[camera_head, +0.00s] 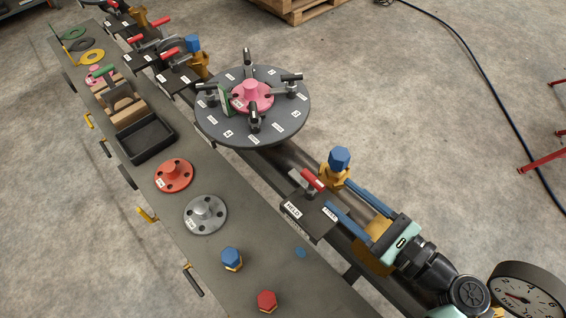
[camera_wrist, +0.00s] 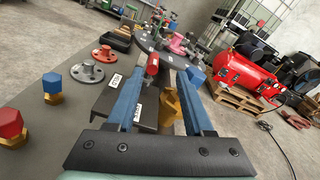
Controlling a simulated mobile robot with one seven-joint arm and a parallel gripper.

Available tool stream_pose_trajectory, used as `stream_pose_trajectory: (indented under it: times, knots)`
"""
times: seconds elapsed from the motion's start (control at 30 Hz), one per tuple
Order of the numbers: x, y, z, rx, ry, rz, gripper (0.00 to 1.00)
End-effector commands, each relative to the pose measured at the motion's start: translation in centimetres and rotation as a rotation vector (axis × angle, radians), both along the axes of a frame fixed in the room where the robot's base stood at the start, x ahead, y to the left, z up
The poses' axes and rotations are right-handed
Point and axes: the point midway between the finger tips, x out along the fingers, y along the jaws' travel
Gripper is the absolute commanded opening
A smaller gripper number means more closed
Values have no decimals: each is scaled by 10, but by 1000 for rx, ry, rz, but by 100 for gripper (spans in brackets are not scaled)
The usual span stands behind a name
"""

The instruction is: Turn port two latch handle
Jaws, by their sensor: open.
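In the wrist view, the red handle (camera_wrist: 152,66) appears between my blue fingers. My gripper (camera_head: 338,195) is open and empty, its fingers pointing at the block from the lower right. I cannot tell whether they touch anything. A round dark plate (camera_head: 225,133) carries numbered labels, several black-handled levers and a pink flanged spool (camera_head: 252,96). Which handle belongs to port two is not clearly readable.
A blue-topped yellow post (camera_head: 338,162) stands close beside my fingers. The bench holds orange (camera_head: 174,176) and grey (camera_head: 205,214) flanged spools, a black tray (camera_head: 147,140), and blue (camera_head: 231,258) and red (camera_head: 267,301) hex pieces. More red-handled clamps (camera_head: 170,52) stand at the far end.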

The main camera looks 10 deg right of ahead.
Motion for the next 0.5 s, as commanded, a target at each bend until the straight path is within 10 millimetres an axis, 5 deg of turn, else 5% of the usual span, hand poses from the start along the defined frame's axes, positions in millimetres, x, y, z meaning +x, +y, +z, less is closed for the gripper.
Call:
stream_pose_trajectory:
  times: [0.2, 0.5]
  knots:
    - [-16, 1, -15, 156, 19, 1, 52]
    - [30, 31, -13, 153, 19, 4, 52]
